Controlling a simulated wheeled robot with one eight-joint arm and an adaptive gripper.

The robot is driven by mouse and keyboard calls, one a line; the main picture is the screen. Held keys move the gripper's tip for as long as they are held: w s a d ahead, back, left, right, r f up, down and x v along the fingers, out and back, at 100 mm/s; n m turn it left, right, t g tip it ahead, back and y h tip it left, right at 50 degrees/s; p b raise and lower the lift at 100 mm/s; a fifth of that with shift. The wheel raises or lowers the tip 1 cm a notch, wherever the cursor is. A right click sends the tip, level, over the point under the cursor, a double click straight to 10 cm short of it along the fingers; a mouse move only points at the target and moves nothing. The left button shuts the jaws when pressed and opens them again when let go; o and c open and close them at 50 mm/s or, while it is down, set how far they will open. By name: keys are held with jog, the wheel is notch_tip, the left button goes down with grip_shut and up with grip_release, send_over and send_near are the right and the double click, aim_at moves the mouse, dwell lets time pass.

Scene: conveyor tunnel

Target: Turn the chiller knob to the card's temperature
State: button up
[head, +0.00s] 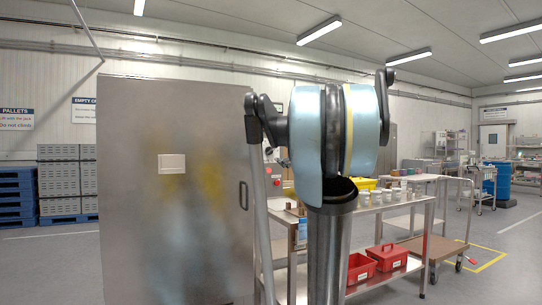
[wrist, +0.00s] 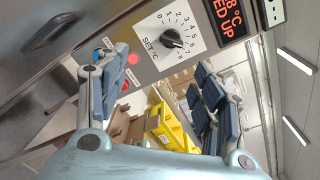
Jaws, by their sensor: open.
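In the wrist view, a black chiller knob (wrist: 173,39) sits on a white dial plate marked "SET °C", with numbers around it. I cannot read the knob's exact setting. A display (wrist: 229,14) beside it shows red characters ending in "8 °C" and "ED UP", cut off by the frame. My gripper (wrist: 160,60) is open and empty, its fingers spread below and to either side of the knob, apart from it. In the head view, a small pale plate (head: 171,163) is on the steel chiller door (head: 130,210); no writing on it is readable.
A steel table (head: 395,205) behind my arm holds several small pots, with red boxes (head: 374,262) on its lower shelf. A yellow bin (wrist: 172,130) shows between my fingers. A red button (wrist: 133,59) is near the left finger. A trolley (head: 440,245) stands at right.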

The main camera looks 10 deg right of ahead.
aim_at(272, 151)
jog(key=shift+m+t, duration=0.3)
jog(key=shift+m, duration=0.2)
jog(key=x, duration=0.6)
jog(key=d+x, duration=0.1)
jog(key=x, duration=1)
jog(key=shift+w+d+r, duration=0.2)
jog(key=shift+w+r, duration=0.15)
jog(key=shift+w, duration=0.3)
jog(key=c, duration=1.1)
